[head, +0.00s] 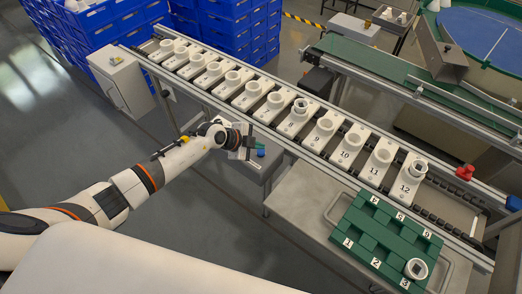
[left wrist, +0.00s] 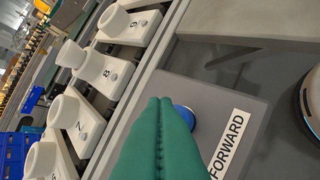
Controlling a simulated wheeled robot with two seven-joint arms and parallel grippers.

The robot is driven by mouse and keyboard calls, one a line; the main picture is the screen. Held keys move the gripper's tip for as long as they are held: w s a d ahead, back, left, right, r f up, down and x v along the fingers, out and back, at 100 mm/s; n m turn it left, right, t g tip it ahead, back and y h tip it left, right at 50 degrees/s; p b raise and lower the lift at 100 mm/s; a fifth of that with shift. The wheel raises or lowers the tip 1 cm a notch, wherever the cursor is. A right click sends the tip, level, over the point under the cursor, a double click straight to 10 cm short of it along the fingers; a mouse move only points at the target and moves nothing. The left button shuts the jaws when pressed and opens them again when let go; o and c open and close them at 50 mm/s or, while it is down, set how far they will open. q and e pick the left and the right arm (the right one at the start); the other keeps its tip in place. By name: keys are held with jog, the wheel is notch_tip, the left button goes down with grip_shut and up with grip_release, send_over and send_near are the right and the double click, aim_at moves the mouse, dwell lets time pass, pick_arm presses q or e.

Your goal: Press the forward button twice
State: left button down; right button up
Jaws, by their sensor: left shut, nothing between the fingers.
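The forward button is a blue round cap (left wrist: 188,115) in the left wrist view, on a grey box (left wrist: 205,92) with a white FORWARD label (left wrist: 229,143). In the head view the blue cap (head: 261,152) shows just right of my left gripper (head: 249,146). My left gripper's green fingers (left wrist: 162,102) are shut together and empty in the left wrist view. They cover the left part of the button; I cannot tell whether they touch it. My right gripper is not in view.
A conveyor carries numbered white holders (head: 323,130) beside the box; holders 8 and 12 have something in their cups. A green numbered tray (head: 365,228) stands at lower right, with a white ring-shaped piece (head: 416,268) at 3. A red knob (head: 465,172) is at the right.

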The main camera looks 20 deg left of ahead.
aim_at(258, 153)
pick_arm(q)
jog(key=shift+f, duration=0.1)
dwell(0.5)
jog(key=shift+f, duration=0.35)
jog(key=shift+f, duration=0.5)
dwell(0.8)
jog(key=shift+r+p, duration=0.95)
jog(key=shift+p, duration=0.3)
notch_tip(258, 153, up, 5)
jog(key=p, duration=0.6)
